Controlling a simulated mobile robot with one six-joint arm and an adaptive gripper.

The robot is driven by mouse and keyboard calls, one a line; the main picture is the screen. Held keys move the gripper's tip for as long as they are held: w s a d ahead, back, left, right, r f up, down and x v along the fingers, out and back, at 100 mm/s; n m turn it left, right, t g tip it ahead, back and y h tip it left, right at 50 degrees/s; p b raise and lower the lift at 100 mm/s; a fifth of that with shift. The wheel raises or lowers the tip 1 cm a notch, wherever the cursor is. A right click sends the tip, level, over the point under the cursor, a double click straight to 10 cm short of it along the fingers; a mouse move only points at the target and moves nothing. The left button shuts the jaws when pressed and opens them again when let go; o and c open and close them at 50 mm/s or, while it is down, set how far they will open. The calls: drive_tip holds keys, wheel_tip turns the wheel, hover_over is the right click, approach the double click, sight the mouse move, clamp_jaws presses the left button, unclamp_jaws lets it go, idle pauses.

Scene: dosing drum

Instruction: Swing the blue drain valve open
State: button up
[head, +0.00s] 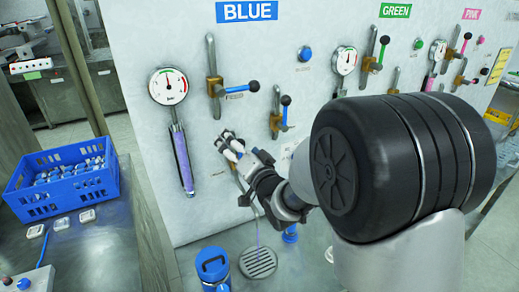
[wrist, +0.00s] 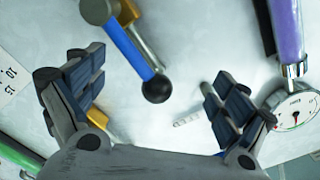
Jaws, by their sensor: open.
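My gripper (head: 230,146) is in front of the white panel, below the BLUE sign. In the wrist view my gripper (wrist: 155,78) is open, with its two fingers wide apart. A blue lever with a black ball end (wrist: 156,89) shows between the fingers; it appears to be the blue drain valve. The lever runs from a pivot at the top left of that view down to the ball. I cannot tell its depth from the fingers, but nothing is gripped.
Other blue-section valves sit above: a black-ball handle (head: 253,87) and a blue lever (head: 285,113). A gauge (head: 168,86) tops a purple tube (head: 183,158) to the left. A blue canister (head: 212,266) and a round drain (head: 258,262) lie below. A blue crate (head: 62,177) stands left.

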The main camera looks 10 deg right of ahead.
drive_tip(key=shift+r, duration=0.1)
drive_tip(key=b+v, duration=0.2)
drive_tip(key=v, duration=0.7)
drive_tip(key=shift+d, duration=0.1)
idle(0.3)
drive_tip(key=s+d+f+n+g+h, duration=0.2)
drive_tip(key=s+d+g+h, duration=0.5)
drive_tip(key=s, duration=0.4)
drive_tip(key=s+f+n+g, duration=0.1)
drive_tip(key=s+g, duration=0.1)
drive_tip(key=s, duration=0.7)
drive_tip(key=s+f+n+g+y, duration=0.1)
drive_tip(key=s+f+n+g, duration=0.1)
drive_tip(key=s, duration=0.8)
drive_tip(key=shift+s+d+f+g, duration=0.25)
drive_tip(key=shift+f+g, duration=0.05)
drive_tip(key=shift+g, duration=0.5)
